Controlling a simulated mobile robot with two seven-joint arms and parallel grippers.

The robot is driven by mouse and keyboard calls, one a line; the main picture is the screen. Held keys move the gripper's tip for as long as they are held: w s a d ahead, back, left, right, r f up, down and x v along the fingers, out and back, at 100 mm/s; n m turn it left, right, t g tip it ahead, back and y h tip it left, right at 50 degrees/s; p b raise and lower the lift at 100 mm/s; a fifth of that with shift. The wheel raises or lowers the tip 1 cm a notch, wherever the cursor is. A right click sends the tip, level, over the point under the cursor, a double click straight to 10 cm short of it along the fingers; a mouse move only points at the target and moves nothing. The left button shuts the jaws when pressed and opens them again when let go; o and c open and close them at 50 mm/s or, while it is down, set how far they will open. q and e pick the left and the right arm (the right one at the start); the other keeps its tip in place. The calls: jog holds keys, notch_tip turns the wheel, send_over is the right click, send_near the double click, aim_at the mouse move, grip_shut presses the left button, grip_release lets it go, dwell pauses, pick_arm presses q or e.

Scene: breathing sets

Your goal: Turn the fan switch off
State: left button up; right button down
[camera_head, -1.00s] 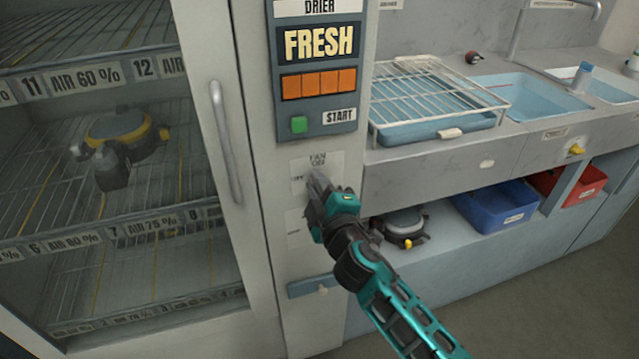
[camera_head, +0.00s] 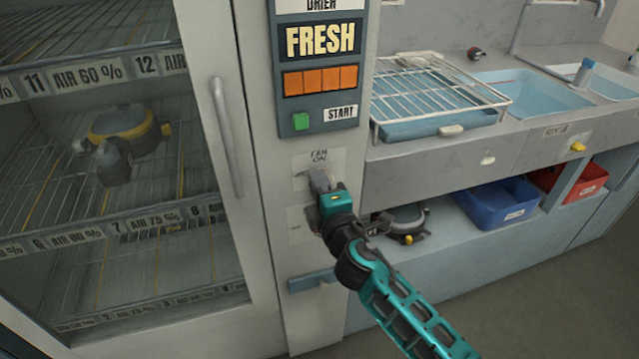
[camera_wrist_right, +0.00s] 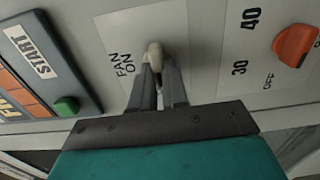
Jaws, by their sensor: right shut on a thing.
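The fan switch (camera_wrist_right: 155,55) is a small pale knob on a white label marked FAN ON, on the drier's front. In the right wrist view my right gripper's two fingers (camera_wrist_right: 158,88) are shut on it. In the head view my right gripper (camera_head: 321,182) reaches up to the fan label (camera_head: 319,158) under the drier panel, and its fingers mostly hide the switch. Whether the knob is tilted is hard to tell. My left gripper is not in view.
Above is the drier panel with a green start button (camera_head: 300,121). An orange dial (camera_wrist_right: 296,44) sits beside the fan label in the wrist view. The glass cabinet door's handle (camera_head: 227,135) is at left. A wire rack (camera_head: 430,92) and a sink counter are at right.

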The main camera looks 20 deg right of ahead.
jog(key=c, duration=1.1)
grip_release()
jog(key=shift+c, duration=0.2)
jog(key=s+b, duration=0.1)
jog(key=s, duration=1.2)
jog(key=shift+d, duration=0.25)
jog(key=s+d+f+m+g, duration=0.1)
jog(key=s+f+m+g, duration=0.2)
jog(key=s+f+m, duration=0.2)
jog(key=s+d+f+m+g+y+p, duration=0.1)
jog(key=s+f+m+g, duration=0.3)
jog(key=f+m, duration=0.7)
jog(key=shift+s+d+f, duration=0.15)
jog(key=shift+s+f, duration=0.5)
jog(key=shift+s, duration=0.55)
